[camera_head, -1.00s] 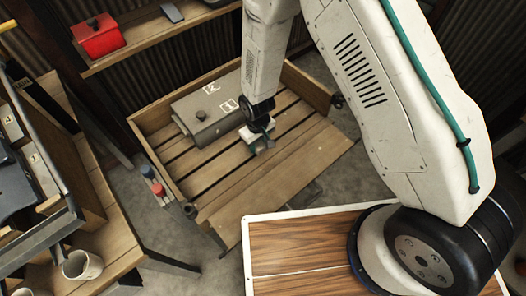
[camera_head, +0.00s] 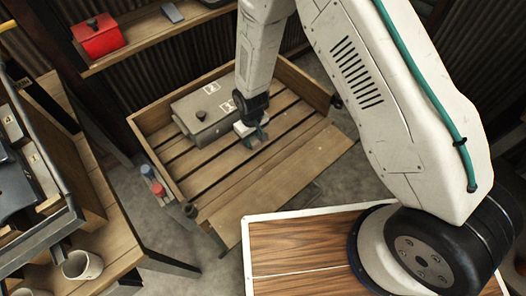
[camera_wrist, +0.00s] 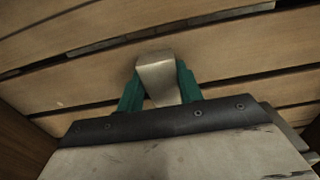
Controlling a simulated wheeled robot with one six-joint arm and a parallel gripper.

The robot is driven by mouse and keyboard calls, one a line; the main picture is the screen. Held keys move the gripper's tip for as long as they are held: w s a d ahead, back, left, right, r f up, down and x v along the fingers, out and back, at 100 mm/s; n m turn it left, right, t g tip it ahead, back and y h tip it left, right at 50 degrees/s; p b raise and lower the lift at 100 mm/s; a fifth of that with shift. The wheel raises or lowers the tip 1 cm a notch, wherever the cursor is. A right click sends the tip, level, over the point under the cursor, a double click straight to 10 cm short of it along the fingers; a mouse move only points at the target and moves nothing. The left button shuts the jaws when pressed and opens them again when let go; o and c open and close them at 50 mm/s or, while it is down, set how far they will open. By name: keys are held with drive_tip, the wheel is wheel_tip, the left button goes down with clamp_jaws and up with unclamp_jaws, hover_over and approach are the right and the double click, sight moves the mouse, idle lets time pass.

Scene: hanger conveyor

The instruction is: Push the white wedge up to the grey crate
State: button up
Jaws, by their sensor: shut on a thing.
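The white wedge (camera_wrist: 158,80) shows in the wrist view as a pale, slightly worn block. It sits between the two teal fingers of my gripper (camera_wrist: 159,88), which is shut on it. In the head view my gripper (camera_head: 256,140) is low over the slatted wooden bed, and the wedge cannot be made out there. The grey crate (camera_head: 196,110) is a flat grey box with a round knob on top and numbered labels. It lies on the slats just left of my gripper, which partly overlaps its right end in the picture. I cannot tell whether they touch.
A shelf with a red box (camera_head: 98,37) is behind. A bench with a mug (camera_head: 82,265) is at left.

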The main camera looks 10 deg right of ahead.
drive_tip(key=shift+w+a, duration=0.1)
drive_tip(key=shift+w, duration=0.05)
drive_tip(key=shift+w+a, duration=0.65)
drive_tip(key=shift+w, duration=0.35)
drive_tip(key=o, duration=0.9)
drive_tip(key=shift+r, duration=0.1)
wheel_tip(320, 180, up, 8)
drive_tip(key=shift+f, duration=0.2)
